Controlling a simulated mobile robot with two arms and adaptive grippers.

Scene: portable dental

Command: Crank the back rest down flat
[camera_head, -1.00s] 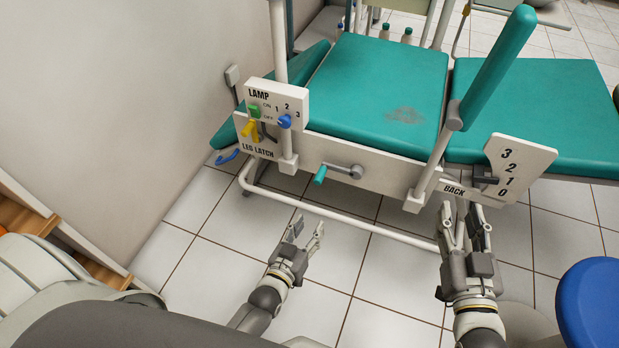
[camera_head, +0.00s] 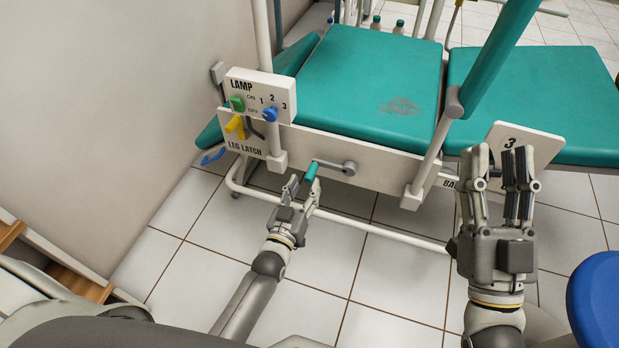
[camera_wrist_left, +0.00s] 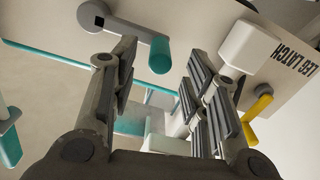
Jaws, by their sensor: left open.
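The crank (camera_head: 335,166) is a grey arm with a teal grip (camera_head: 311,172) on the cream side rail of the chair; the grip also shows in the left wrist view (camera_wrist_left: 159,55). My left gripper (camera_head: 302,186) is open and empty just below the grip. In the wrist view the grip lies beyond the fingertips, apart from both fingers. My right gripper (camera_head: 499,160) is open, its fingers upright in front of the back scale plate (camera_head: 540,143). Only the 3 shows clearly; the pointer and lower numbers are hidden. The teal back section (camera_head: 540,105) extends right.
The lamp panel (camera_head: 261,95) and yellow leg latch lever (camera_head: 235,125) are left of the crank. A teal padded arm (camera_head: 500,60) rises on a cream post. A low frame tube (camera_head: 380,231) runs beneath. A blue stool (camera_head: 597,300) stands at right; the tiled floor between is clear.

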